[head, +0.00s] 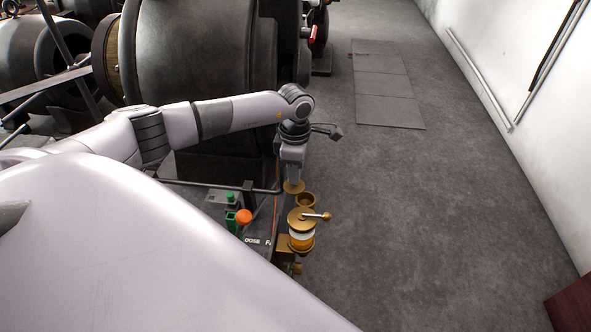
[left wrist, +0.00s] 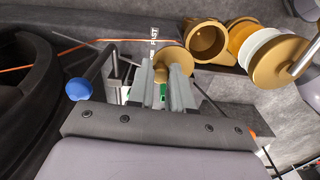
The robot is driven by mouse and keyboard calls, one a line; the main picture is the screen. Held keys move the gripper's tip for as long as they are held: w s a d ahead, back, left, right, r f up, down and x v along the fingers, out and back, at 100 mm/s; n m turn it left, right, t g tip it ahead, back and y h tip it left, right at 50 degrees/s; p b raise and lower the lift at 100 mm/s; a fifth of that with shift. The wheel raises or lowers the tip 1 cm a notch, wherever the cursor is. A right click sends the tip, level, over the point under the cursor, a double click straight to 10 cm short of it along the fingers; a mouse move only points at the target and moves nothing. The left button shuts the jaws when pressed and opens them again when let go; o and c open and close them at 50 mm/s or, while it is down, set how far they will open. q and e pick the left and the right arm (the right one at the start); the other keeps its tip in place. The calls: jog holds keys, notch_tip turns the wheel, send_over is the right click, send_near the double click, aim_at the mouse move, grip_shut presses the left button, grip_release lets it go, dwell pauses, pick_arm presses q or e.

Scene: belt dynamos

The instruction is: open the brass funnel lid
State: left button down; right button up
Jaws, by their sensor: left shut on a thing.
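The brass funnel (head: 306,200) shows as an open cup beside the machine in the head view; its open mouth also shows in the left wrist view (left wrist: 207,41). The round brass lid (head: 293,188) is off to one side of the mouth, leaving it uncovered. The lid also shows at the fingertips in the left wrist view (left wrist: 173,57). My left gripper (head: 293,182) points down and is shut on the lid; its fingers also show in the left wrist view (left wrist: 170,75). The exact contact is partly hidden. My right gripper is out of view.
A brass-and-glass oil cup (head: 302,238) with a small lever (head: 317,215) stands close in front of the funnel. An orange knob (head: 243,216) and green parts are to the left. The large dark dynamo (head: 195,50) stands behind. Grey floor (head: 430,200) is clear on the right.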

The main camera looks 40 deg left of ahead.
pick_arm(q)
jog(key=c, duration=1)
grip_release()
jog(key=shift+r+p, duration=0.3)
jog(key=shift+r, duration=3.35)
